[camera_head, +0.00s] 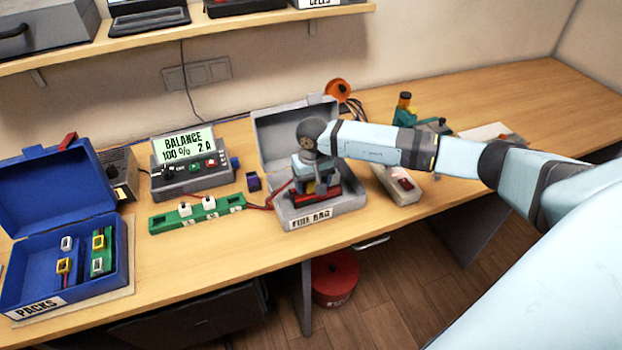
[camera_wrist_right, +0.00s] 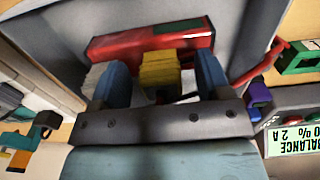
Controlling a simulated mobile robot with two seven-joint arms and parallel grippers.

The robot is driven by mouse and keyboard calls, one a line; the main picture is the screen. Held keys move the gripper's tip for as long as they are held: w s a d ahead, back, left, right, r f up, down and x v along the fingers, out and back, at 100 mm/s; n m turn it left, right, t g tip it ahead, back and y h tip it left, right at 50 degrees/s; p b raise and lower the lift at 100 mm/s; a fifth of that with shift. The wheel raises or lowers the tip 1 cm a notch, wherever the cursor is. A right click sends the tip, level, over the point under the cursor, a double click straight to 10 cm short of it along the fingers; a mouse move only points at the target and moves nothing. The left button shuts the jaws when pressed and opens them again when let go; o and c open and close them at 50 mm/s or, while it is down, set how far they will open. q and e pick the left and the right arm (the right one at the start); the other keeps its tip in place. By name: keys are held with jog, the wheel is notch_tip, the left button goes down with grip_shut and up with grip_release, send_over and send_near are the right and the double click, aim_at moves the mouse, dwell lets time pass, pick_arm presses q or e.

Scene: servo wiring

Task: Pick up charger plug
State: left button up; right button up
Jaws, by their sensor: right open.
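My right gripper (camera_head: 314,184) points down into the open grey fire bag box (camera_head: 349,205). In the right wrist view my right gripper (camera_wrist_right: 164,78) is open, with its two blue fingers apart. A yellow connector-like block (camera_wrist_right: 160,68) lies between the fingers, with a gap at each side. It is next to a red battery pack (camera_wrist_right: 152,41), which also shows in the head view (camera_head: 326,196). I cannot tell for sure which piece is the charger plug. My left gripper is not in view.
A green board (camera_head: 183,217) with white plugs and the balance charger (camera_head: 190,179) stand left of the box. A small purple block (camera_head: 253,181) lies between. The blue packs case (camera_head: 50,199) is far left. A grey device (camera_head: 397,185) is right of the box.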

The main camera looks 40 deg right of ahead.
jog(key=shift+f, duration=0.7)
jog(key=c, duration=1.1)
jog(key=shift+r, duration=0.15)
jog(key=shift+r+b, duration=1.7)
jog(key=shift+r, duration=8.25)
